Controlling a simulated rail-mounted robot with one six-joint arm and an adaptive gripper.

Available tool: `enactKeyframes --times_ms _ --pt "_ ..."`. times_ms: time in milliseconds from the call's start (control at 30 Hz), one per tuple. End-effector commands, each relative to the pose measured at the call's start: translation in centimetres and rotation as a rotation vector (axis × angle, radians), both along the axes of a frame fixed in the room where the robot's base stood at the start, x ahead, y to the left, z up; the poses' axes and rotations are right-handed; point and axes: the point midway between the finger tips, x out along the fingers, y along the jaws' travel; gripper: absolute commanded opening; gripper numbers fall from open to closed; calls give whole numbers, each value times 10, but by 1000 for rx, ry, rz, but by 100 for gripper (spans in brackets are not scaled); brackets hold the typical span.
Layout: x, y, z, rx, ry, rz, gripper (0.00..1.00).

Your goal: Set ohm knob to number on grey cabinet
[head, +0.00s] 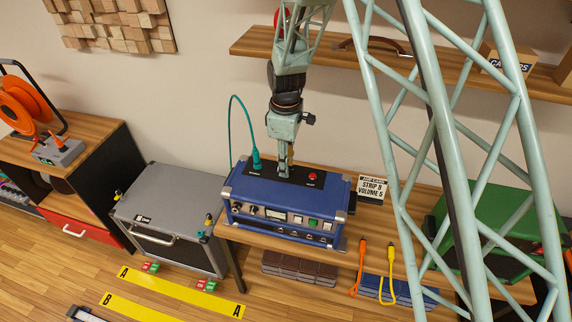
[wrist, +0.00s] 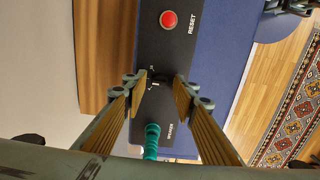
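The blue amp (head: 290,203) stands on the wooden bench, with a black panel (head: 270,172) on its top. In the wrist view a small dark knob (wrist: 156,86) with white marks beside it sits on that panel, between the red reset button and the green plug. My gripper (head: 288,166) points down at the panel. In the wrist view my gripper (wrist: 160,88) is open, one finger on each side of the knob; contact cannot be told. The grey cabinet (head: 160,200) stands on the floor at left, with a small label (head: 143,219) on its front, too small to read.
A green cable plug (wrist: 152,140) stands in the speaker socket close to the fingers. The red reset button (head: 311,175) is on the panel's other side. A card (head: 374,189) reads "STRIP B VOLUME 5".

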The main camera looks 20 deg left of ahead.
Motion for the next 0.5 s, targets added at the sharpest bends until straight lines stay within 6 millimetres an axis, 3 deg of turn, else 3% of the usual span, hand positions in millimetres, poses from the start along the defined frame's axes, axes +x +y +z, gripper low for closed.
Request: enactKeyframes --times_ms 233,500 --pt "0 0 0 0 0 0 4" --pt "0 0 0 0 0 -12 4"
